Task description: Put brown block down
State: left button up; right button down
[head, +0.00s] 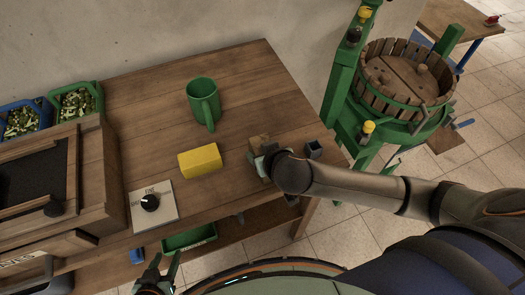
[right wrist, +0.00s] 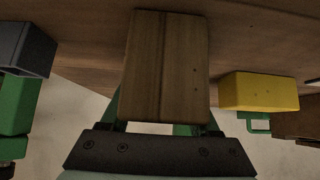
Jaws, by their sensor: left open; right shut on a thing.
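The brown block (right wrist: 165,65) fills the middle of the right wrist view, its wood-grained face toward the camera. In the head view a small part of the brown block (head: 259,142) shows beside my right gripper (head: 258,163). My right gripper is shut on it, over the right part of the wooden table (head: 240,80). I cannot tell whether the block touches the tabletop. My left gripper (head: 157,275) is open and empty at the bottom of the head view, in front of the table's front edge.
A yellow block (head: 200,160) lies left of my right gripper. A green mug (head: 203,102) stands behind it. A small dark box (head: 313,149) sits near the table's right edge. A dial panel (head: 152,205) is at the front left. A green press (head: 400,90) stands beyond the table.

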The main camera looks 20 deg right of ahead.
jog(key=shift+r, duration=0.1)
jog(key=shift+c, duration=0.6)
grip_release()
